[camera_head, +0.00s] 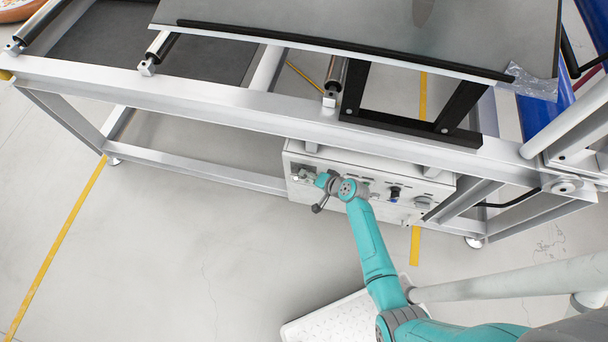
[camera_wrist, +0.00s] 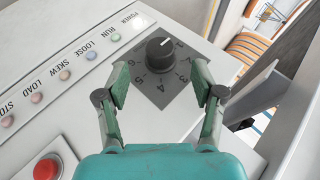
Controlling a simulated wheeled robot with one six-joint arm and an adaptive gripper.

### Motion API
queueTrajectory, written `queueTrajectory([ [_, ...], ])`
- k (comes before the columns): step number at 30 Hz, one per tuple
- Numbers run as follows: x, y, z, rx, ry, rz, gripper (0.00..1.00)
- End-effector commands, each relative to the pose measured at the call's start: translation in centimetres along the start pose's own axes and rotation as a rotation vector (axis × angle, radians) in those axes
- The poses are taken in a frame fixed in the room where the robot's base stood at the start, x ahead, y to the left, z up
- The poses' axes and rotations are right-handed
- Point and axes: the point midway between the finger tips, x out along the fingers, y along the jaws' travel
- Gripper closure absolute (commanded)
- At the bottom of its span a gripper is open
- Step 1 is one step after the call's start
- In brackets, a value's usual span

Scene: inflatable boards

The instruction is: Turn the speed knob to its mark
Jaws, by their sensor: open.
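The speed knob (camera_wrist: 160,51) is round and black with a white pointer line. In the wrist view it sits on a dark grey plate with printed numbers, and its pointer aims to the upper right. I cannot make out a separate target mark. My gripper (camera_wrist: 159,68) is open, with one finger to the left and one to the right of the dial plate. The fingertips appear apart from the knob, with nothing between them. In the head view my gripper (camera_head: 322,190) is at the left part of the control box (camera_head: 362,176) and hides much of that area.
The wrist view shows a row of labelled lamps (camera_wrist: 64,75) and a red button (camera_wrist: 47,168) left of the dial. The box hangs under a metal frame (camera_head: 220,103). A black knob (camera_head: 394,192) is farther right on the box. Open floor (camera_head: 190,250) lies at the left.

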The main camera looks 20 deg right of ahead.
Motion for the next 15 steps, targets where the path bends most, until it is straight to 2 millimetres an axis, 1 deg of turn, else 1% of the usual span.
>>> queueTrajectory([
  [1, 0.9, -0.1, 0.0, -0.001, -0.002, -0.001, 0.32],
  [6, 3.1, -0.1, 0.0, 0.000, -0.001, 0.000, 0.32],
  [10, 4.1, 0.0, 0.0, 0.000, 0.000, 0.000, 0.32],
  [15, 4.8, 0.0, 0.0, 0.000, 0.000, 0.000, 0.32],
])
